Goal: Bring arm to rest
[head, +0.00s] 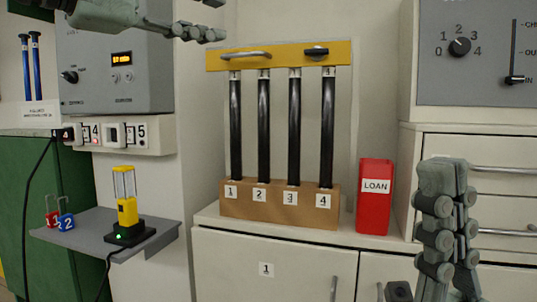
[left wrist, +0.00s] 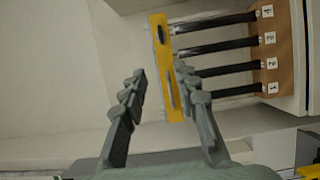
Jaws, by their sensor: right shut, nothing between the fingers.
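My left gripper (head: 205,34) comes in at the top left of the head view, in front of and to the left of the yellow bar. In the left wrist view its fingers (left wrist: 160,72) are apart, with nothing held between them. My right gripper (head: 443,172) stands upright at the lower right of the head view, fingers together and empty, in front of the drawers. Four black rods stand upright in a brown numbered block (head: 279,211), their tops at the yellow bar (head: 282,56). Rod 1 (head: 236,130) is at the left, rod 4 (head: 327,130) at the right.
A red LOAN box (head: 374,197) stands right of the block on the white cabinet (head: 262,247). A grey shelf (head: 75,234) at the left holds a yellow device (head: 127,208) and red and blue tags. Grey control panels (head: 117,65) flank the rack.

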